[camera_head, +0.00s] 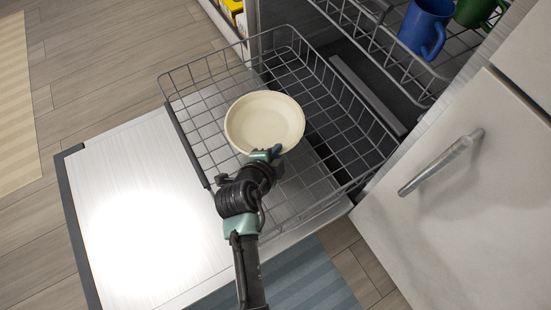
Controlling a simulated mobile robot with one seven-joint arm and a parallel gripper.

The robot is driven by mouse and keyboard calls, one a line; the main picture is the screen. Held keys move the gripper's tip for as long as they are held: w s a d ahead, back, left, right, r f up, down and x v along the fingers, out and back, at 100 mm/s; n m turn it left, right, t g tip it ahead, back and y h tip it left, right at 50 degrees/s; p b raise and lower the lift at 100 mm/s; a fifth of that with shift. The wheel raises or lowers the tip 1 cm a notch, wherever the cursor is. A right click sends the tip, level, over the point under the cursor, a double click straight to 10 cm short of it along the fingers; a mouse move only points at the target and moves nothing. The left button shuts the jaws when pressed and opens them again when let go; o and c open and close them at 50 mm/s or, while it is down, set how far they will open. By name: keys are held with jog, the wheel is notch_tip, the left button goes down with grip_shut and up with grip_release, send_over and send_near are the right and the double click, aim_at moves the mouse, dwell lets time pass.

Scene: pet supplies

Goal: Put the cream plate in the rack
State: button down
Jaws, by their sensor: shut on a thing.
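The cream plate (265,121) is round and shallow, like a dish, and shows over the middle of the lower rack. My gripper (268,154) is shut on its near rim. The plate's face is turned up toward the camera. I cannot tell whether its underside touches the wires. The lower rack (186,77) is a grey wire basket, pulled out over the open dishwasher door. No other dishes show in it. My gripper and wrist cover part of its near side.
The open door (110,175) lies flat below the rack. An upper rack (352,22) holds a blue mug (425,27) and a green mug (474,12). A cabinet front with a handle (441,162) stands at the right.

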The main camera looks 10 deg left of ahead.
notch_tip(320, 180, down, 6)
jog(key=b, duration=0.3)
jog(key=shift+r, duration=0.2)
jog(key=c, duration=1.3)
grip_release()
